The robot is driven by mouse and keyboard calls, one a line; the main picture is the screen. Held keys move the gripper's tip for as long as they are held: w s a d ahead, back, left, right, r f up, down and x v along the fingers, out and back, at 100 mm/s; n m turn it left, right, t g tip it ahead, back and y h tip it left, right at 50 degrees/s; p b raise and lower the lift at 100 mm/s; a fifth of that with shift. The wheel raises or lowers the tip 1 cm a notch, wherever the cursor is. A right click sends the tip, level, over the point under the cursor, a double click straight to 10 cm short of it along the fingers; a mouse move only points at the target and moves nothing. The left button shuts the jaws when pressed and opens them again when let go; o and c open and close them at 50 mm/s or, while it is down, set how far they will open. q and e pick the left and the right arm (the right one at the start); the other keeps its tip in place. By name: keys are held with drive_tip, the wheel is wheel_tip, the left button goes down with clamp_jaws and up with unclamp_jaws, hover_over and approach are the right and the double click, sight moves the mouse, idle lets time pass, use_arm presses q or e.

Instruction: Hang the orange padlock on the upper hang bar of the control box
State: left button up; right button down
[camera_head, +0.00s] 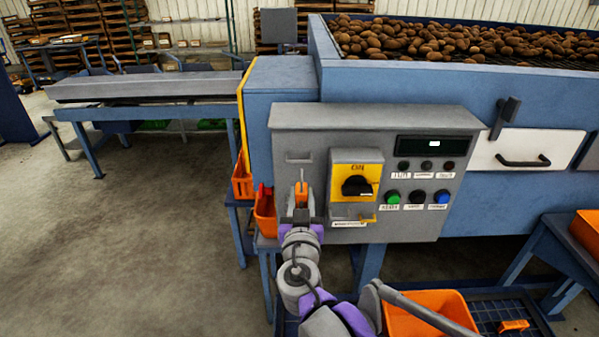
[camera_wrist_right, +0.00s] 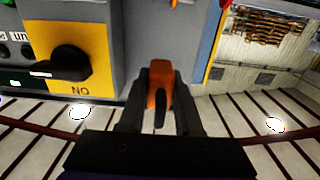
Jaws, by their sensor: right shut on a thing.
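The orange padlock (camera_head: 301,192) is held upright between the fingers of my right gripper (camera_head: 302,208), in front of the left part of the grey control box (camera_head: 436,180). Its thin shackle rises above the body. In the right wrist view the padlock (camera_wrist_right: 157,78) is between the two dark fingers, its lower part partly hidden. A small grey bar (camera_head: 298,157), apparently the upper hang bar, is on the box just above the padlock. I see a gap between shackle and bar; depth to the panel is unclear. My left gripper is not in view.
A yellow switch plate with a black knob (camera_head: 357,186) is right of the padlock, with a small yellow bar (camera_head: 367,219) below it. Buttons and a display (camera_head: 432,146) are farther right. Orange bins (camera_head: 264,214) stand at the box's lower left. The box's hood (camera_head: 376,117) overhangs the panel.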

sight(299, 168)
drive_tip(key=shift+w+a+r, duration=0.25)
drive_tip(key=shift+r, duration=0.25)
drive_tip(key=shift+w+b, duration=0.3)
drive_tip(key=shift+b, duration=0.15)
drive_tip(key=shift+w+b, duration=1.05)
drive_tip(key=shift+w, duration=1.75)
drive_tip(key=shift+f, duration=0.3)
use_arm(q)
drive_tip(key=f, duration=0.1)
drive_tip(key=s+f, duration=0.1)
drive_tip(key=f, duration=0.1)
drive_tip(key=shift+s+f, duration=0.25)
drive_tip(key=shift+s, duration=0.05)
use_arm(e)
drive_tip(key=shift+f, duration=0.35)
drive_tip(key=c, duration=0.5)
unclamp_jaws()
